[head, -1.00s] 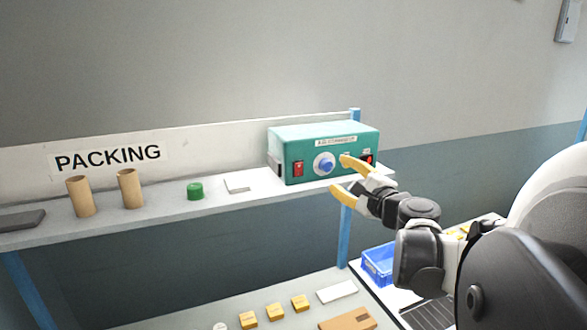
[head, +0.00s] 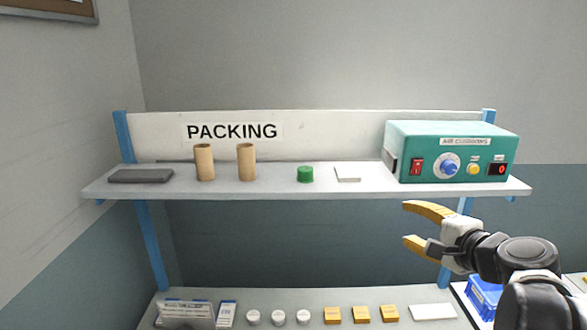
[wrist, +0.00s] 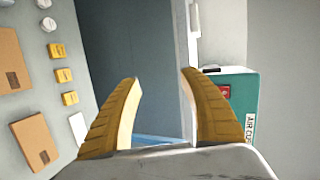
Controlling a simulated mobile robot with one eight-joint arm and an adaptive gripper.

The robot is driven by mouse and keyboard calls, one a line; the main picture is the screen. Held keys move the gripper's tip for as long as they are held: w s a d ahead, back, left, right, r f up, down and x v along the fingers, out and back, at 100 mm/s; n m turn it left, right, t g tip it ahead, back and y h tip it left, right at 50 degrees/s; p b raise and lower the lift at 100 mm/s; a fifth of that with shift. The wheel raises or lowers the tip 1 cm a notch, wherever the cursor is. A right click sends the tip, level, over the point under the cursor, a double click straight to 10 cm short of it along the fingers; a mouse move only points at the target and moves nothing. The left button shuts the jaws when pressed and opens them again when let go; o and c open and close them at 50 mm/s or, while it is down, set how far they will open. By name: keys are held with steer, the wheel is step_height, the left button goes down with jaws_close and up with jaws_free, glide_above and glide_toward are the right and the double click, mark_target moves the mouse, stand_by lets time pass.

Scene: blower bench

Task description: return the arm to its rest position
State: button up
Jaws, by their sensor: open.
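My gripper (head: 418,229) is open and empty, with yellow fingers apart. In the head view it is at the right, in front of and below the shelf edge, under the green air cushion machine (head: 452,150). In the wrist view my gripper (wrist: 160,85) points past the machine (wrist: 240,95), which is at the right beyond the right finger and partly hidden by it. The fingers hold nothing. The machine has a red switch (head: 416,167), a blue knob (head: 446,168), a yellow button (head: 473,169) and a small dark display with red on it (head: 497,169).
On the shelf (head: 260,185) stand two cardboard tubes (head: 204,162), a green cap (head: 305,174), a white pad (head: 347,174) and a dark flat slab (head: 140,176). The lower bench holds several yellow blocks (head: 361,314) and white round pieces. A blue bin (head: 484,294) is right, partly behind my arm.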

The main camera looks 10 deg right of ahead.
steer(key=s+a+f+n+g+y+b, duration=0.1)
steer(key=s+a+f+n+g+b, duration=0.1)
steer(key=a+f+n, duration=0.4)
steer(key=s+a+f+n+g+y+b, duration=0.1)
steer(key=s+a+f+b, duration=0.15)
steer(key=a+f, duration=0.4)
steer(key=s+a+f+n+g+h+b, duration=0.2)
steer(key=s+a+f+n+g+b, duration=0.2)
steer(key=s+a+f+n, duration=0.3)
step_height(320, 180, down, 4)
steer(key=s+n+b, duration=0.1)
steer(key=n, duration=0.2)
steer(key=shift+s+a+r+n, duration=0.25)
steer(key=shift+s+n, duration=0.15)
steer(key=shift+c, duration=0.5)
